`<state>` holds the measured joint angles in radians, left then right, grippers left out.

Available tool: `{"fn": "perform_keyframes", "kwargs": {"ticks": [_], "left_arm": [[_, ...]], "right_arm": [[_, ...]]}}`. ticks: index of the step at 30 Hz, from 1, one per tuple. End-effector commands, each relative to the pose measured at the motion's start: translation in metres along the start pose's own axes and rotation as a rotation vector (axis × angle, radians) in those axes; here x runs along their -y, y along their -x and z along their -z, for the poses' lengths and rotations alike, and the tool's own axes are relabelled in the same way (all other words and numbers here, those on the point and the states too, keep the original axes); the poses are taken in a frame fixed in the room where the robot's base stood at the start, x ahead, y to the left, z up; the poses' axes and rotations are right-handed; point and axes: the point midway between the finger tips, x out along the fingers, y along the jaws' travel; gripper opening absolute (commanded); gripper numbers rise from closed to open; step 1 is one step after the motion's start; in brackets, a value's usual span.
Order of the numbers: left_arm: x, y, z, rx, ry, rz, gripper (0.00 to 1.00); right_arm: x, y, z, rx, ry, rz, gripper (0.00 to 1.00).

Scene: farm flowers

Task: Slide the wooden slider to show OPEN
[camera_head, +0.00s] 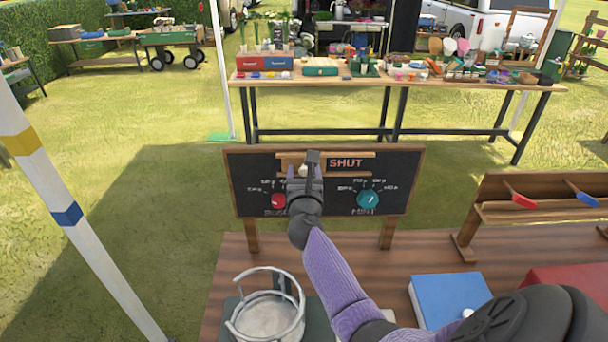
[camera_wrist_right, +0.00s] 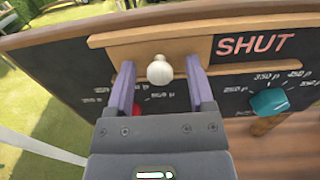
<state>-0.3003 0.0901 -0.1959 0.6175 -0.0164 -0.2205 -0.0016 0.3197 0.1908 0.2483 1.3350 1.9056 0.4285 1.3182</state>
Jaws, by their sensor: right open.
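The wooden slider (camera_head: 290,169) sits in a rail near the top of the dark sign board (camera_head: 335,200), at its left part. The word SHUT (camera_head: 345,163) shows to its right. In the right wrist view a white round knob (camera_wrist_right: 160,70) stands out from the slider (camera_wrist_right: 140,47). My right gripper (camera_head: 308,168) is at the slider; in the right wrist view its two purple fingers (camera_wrist_right: 160,80) are open, one on each side of the knob, with gaps visible. Contact with the knob cannot be told. My left gripper is not in view.
A red dial (camera_head: 278,201) and a teal dial (camera_head: 368,199) sit on the board below the slider. On the wooden table stand a round wire-framed holder (camera_head: 268,312), a blue book-like block (camera_head: 450,297) and a rack (camera_head: 530,205) with coloured levers.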

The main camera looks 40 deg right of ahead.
Motion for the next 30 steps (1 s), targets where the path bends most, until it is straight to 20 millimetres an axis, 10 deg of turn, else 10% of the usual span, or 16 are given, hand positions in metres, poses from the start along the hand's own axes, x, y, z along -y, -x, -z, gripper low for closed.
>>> {"fn": "perform_keyframes", "kwargs": {"ticks": [3,13,30], "left_arm": [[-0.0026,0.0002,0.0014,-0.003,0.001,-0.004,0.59],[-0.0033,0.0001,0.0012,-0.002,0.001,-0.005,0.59],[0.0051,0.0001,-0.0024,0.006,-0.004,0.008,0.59]], "right_arm": [[-0.0001,0.0003,-0.0001,0.000,0.000,0.000,0.66],[-0.0002,0.0006,0.0001,0.000,0.001,-0.001,0.00],[-0.0003,0.0007,0.0004,-0.001,0.001,-0.001,0.00]]}}
